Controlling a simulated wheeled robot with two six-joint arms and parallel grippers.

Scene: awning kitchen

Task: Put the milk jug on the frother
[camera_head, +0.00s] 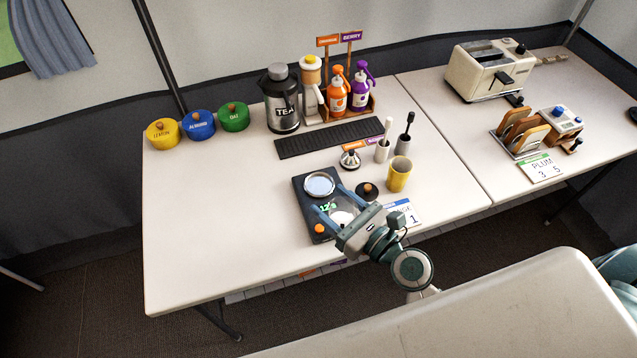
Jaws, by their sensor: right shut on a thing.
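The black device with a round, shiny plate, a green display and an orange knob, which I take as the frother (303,197), sits near the table's front edge. My right gripper (327,199) comes in from the front right, its two fingers over the frother's right part. It is shut on what appears to be the milk jug (342,216), a pale, see-through vessel with white at its bottom, between the fingers. The jug is beside the round plate in the picture; whether it touches the frother I cannot tell. My left gripper is not in view.
A yellow cup (398,175), a dark round lid-like thing (367,191) and a small metal item (349,160) stand close by. A black mat (325,139), a tea canister (281,101) and pump bottles are behind. The table's left part is clear.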

